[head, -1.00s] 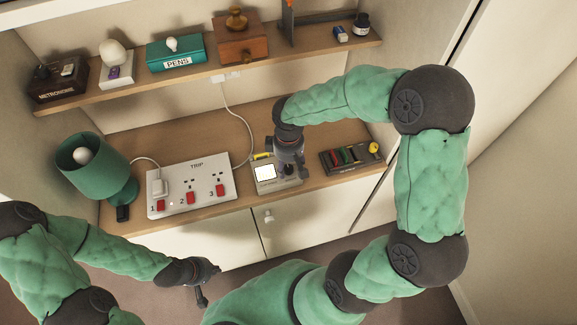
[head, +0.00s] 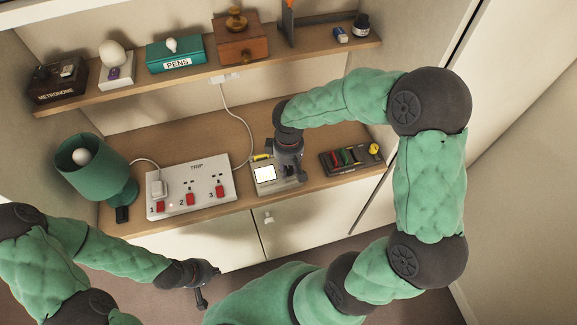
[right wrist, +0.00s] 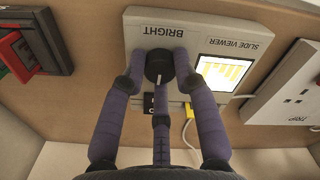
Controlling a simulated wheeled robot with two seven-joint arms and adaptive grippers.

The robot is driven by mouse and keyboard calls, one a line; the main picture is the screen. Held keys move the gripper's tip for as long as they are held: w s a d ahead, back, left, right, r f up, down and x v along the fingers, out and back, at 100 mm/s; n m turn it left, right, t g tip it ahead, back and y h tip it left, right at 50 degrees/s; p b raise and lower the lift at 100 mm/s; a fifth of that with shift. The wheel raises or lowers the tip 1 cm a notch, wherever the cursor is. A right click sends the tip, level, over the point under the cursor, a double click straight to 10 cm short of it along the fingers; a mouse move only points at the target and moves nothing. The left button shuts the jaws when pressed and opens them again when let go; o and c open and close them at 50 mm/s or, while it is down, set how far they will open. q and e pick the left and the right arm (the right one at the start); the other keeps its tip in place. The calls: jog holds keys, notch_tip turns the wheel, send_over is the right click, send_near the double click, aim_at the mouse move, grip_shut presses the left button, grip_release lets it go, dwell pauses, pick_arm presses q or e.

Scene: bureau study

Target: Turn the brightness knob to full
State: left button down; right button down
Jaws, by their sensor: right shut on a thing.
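The slide viewer (head: 293,183) is a pale grey box on the desk, with a lit screen (head: 265,174). In the right wrist view it appears upside down, its screen (right wrist: 219,74) showing a yellow picture. The black brightness knob (right wrist: 159,64) sits by the BRIGHT label; a white pointer mark runs toward the bottom of that view. My right gripper (right wrist: 160,68) is shut on the knob, with fingertips on both sides and a third finger below. In the head view my right gripper (head: 288,172) hides the knob. My left gripper (head: 209,287) is open and empty, in front of the desk.
The TRIP power strip (head: 175,203) with red switches lies left of the viewer. A green lamp (head: 92,165) stands further left. A dark tray (head: 350,158) with coloured pieces is to the right. A shelf (head: 130,90) with several objects runs above.

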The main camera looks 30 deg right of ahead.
aim_at(289, 169)
jog(key=m+b, duration=0.1)
jog(key=m, duration=0.4)
jog(key=shift+f+b, duration=0.1)
jog(key=shift+b, duration=0.3)
jog(key=m+b, duration=0.1)
jog(key=m, duration=0.3)
jog(key=shift+m, duration=0.3)
jog(key=c, duration=0.9)
grip_release()
jog(key=shift+c, duration=0.2)
jog(key=shift+r, duration=0.2)
notch_tip(289, 169, up, 12)
jog(key=shift+f, duration=0.2)
